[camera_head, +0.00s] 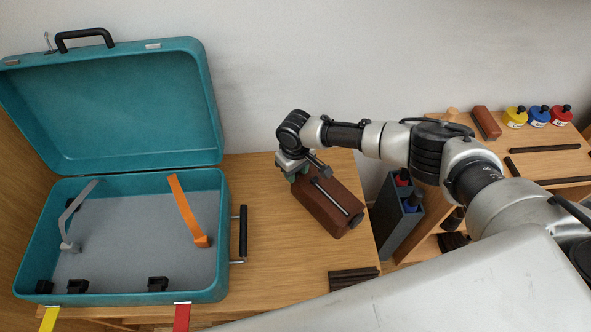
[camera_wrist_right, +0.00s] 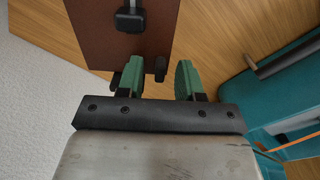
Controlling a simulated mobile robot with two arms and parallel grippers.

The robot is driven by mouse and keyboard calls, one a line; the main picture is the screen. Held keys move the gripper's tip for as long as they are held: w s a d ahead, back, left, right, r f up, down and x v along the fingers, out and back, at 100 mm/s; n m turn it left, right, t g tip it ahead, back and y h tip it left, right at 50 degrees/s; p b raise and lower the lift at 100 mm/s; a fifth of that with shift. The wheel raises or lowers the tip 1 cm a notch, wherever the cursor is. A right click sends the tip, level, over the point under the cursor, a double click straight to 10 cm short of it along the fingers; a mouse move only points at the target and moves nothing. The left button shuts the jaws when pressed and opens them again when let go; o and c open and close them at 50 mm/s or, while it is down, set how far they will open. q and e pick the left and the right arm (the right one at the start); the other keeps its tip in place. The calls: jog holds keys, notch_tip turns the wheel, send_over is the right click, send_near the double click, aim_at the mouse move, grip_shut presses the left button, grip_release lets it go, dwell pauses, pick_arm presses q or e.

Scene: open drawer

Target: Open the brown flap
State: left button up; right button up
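A brown box (camera_head: 333,205) lies on the wooden table, right of the teal case. A metal bar with dark ends runs along its upper face; I cannot tell for certain which part is the flap. My right gripper (camera_head: 299,175) is at the box's far left end. In the right wrist view, its two green fingers (camera_wrist_right: 158,62) are spread apart beside the end of the brown box (camera_wrist_right: 105,42). A small black knob (camera_wrist_right: 160,70) shows between them, with a gap on the right; it does not look clamped. My left gripper is not in view.
The open teal case (camera_head: 222,235) stands left, with grey and orange straps inside. A dark grey holder (camera_head: 391,215) with red-topped and blue-topped items stands right of the table. Shelves (camera_head: 550,165) at the right carry colored bottles. Dark strips (camera_head: 353,280) lie at the table's front.

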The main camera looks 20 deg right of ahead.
grip_shut()
jog(key=shift+r, duration=0.1)
